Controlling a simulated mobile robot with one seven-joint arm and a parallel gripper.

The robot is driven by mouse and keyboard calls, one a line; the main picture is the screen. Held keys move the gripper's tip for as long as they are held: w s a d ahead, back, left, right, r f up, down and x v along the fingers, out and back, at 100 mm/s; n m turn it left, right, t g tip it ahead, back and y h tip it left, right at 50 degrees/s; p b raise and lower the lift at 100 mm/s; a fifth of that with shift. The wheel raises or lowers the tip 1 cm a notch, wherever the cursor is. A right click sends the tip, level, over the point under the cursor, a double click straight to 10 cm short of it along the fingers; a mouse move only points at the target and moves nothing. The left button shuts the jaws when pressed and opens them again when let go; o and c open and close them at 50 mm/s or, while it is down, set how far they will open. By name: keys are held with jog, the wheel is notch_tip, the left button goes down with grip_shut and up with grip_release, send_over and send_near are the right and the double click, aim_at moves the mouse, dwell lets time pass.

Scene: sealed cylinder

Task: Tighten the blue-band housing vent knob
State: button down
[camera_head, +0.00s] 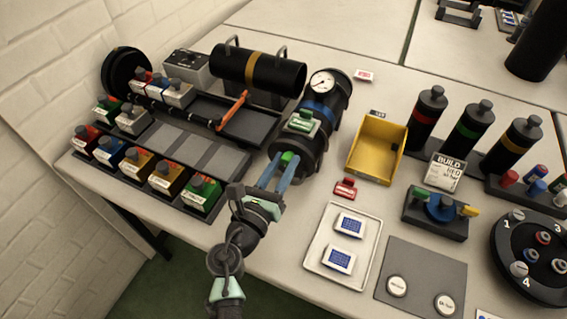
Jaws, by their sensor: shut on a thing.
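The blue-band housing (321,111) is a black cylinder with a blue ring, lying in the middle of the table. A round white gauge (322,82) sits at its far end. A green and white block (300,121) is on its top. A green vent knob (289,158) shows at its near end. My gripper (282,169) reaches up from below with its blue fingers at this knob, shut on it. The fingers partly cover the knob's sides, and its marking cannot be read.
Left of the housing are a yellow-band cylinder (258,70), an orange-handled tool (233,108) and several coloured blocks. A yellow bin (378,145), a red clip (345,188) and a white tray (314,254) stand close on the right. Bottles and a round black carousel (534,253) are farther right.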

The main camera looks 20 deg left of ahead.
jog(key=m+b, duration=0.2)
jog(key=m, duration=0.2)
jog(key=shift+f+m, duration=0.1)
jog(key=shift+m, duration=0.2)
jog(key=m+b, duration=0.2)
jog(key=m, duration=0.2)
jog(key=shift+d+m, duration=0.1)
jog(key=shift+m, duration=0.2)
jog(key=m+b, duration=0.3)
jog(key=m, duration=0.1)
jog(key=shift+f+m, duration=0.1)
jog(key=shift+m, duration=0.2)
jog(key=m+b, duration=0.3)
jog(key=m, duration=0.1)
jog(key=shift+m, duration=0.3)
jog(key=m+b, duration=0.3)
jog(key=m, duration=0.1)
jog(key=shift+f, duration=0.1)
jog(key=m+b, duration=0.3)
jog(key=m, duration=0.2)
jog(key=m+b, duration=0.4)
jog(key=m, duration=0.1)
jog(key=shift+f, duration=0.1)
jog(key=shift+m+b, duration=0.95)
jog(key=shift+m, duration=0.55)
